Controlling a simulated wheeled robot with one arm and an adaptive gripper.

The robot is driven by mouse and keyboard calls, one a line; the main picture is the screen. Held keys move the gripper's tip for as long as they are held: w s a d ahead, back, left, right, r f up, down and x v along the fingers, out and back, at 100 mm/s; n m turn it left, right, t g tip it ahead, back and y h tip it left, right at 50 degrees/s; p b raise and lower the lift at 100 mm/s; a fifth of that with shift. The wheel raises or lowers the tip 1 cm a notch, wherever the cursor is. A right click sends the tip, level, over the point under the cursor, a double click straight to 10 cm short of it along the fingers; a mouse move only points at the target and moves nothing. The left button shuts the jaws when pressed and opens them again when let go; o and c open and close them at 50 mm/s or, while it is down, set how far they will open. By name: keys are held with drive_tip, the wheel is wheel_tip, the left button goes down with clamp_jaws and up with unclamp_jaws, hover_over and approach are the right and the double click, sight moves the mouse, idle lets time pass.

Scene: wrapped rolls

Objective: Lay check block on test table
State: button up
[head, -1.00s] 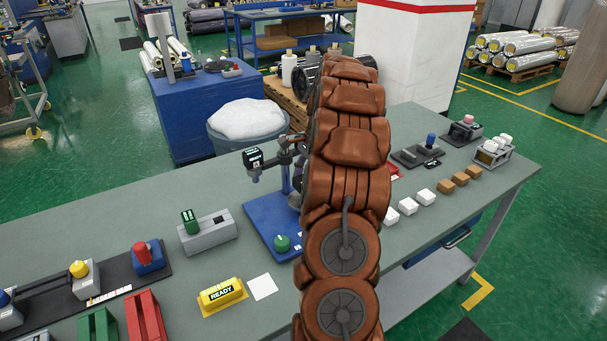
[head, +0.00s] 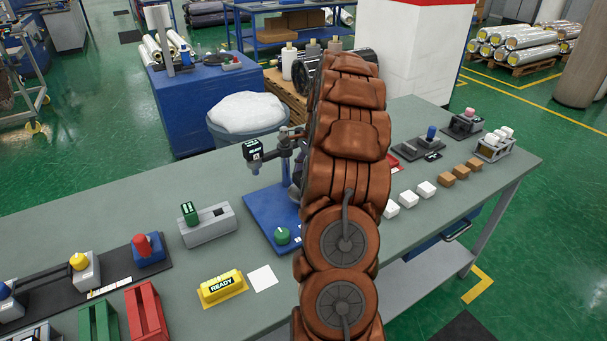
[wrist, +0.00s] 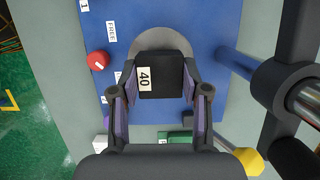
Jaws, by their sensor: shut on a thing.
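In the wrist view, a black block (wrist: 174,82) with a white "40" label sits between the two fingers of my gripper (wrist: 158,88), which is shut on it. Below the block, a grey round disc (wrist: 152,38) lies on a blue base plate (wrist: 215,25); I take this disc to be the test table. The block covers part of the disc, and I cannot tell whether they touch. In the head view, the blue base (head: 262,212) shows beside my arm, which hides the gripper, the block and the disc.
A stand post (wrist: 290,85) rises close on the right in the wrist view. A red knob (wrist: 97,60) is at left. In the head view, white blocks (head: 408,200), brown blocks (head: 461,173) and a yellow READY sign (head: 222,287) stand on the grey-green bench (head: 350,285).

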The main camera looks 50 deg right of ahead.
drive_tip(key=shift+f, duration=0.1)
idle(0.3)
drive_tip(key=shift+f+b, duration=0.5)
drive_tip(key=shift+f, duration=0.85)
drive_tip(key=o, duration=1.2)
drive_tip(key=shift+o, duration=0.2)
drive_tip(key=shift+r, duration=0.15)
drive_tip(key=v, duration=1.1)
drive_tip(key=shift+d+r, duration=0.2)
drive_tip(key=shift+r, duration=0.15)
drive_tip(key=shift+s, duration=0.1)
